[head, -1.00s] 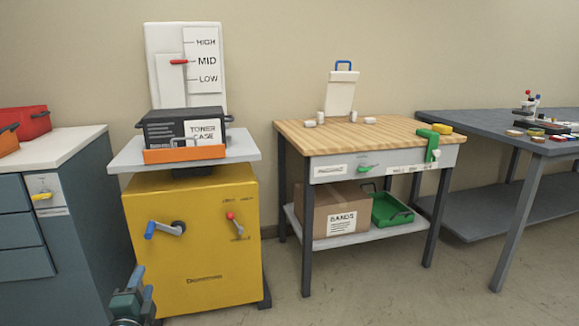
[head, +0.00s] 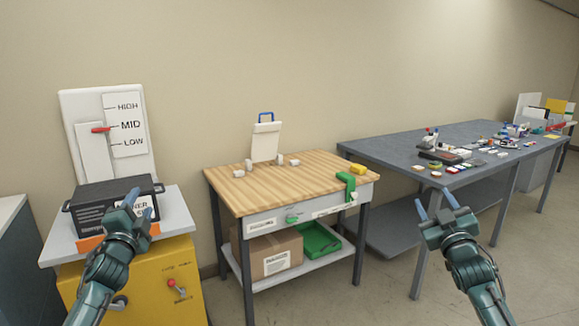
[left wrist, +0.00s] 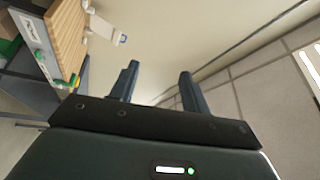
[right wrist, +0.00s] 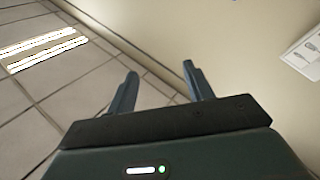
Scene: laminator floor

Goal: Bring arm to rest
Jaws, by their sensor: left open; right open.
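My left gripper (head: 128,204) is raised at the lower left of the head view, in front of the dark toner case in the picture. Its two fingers stand apart and empty in the left wrist view (left wrist: 158,85). My right gripper (head: 436,206) is raised at the lower right of the head view, with the floor and the grey table's legs behind it. Its fingers are apart and empty in the right wrist view (right wrist: 160,82). Neither gripper visibly touches anything.
The toner case (head: 90,205) sits on a yellow cabinet (head: 150,290). A wooden-topped bench (head: 230,185) stands in the middle, with a cardboard box (head: 280,248) and green tray (head: 316,240) on its shelf. A long grey table (head: 390,150) with several small items stands right. Floor shows between.

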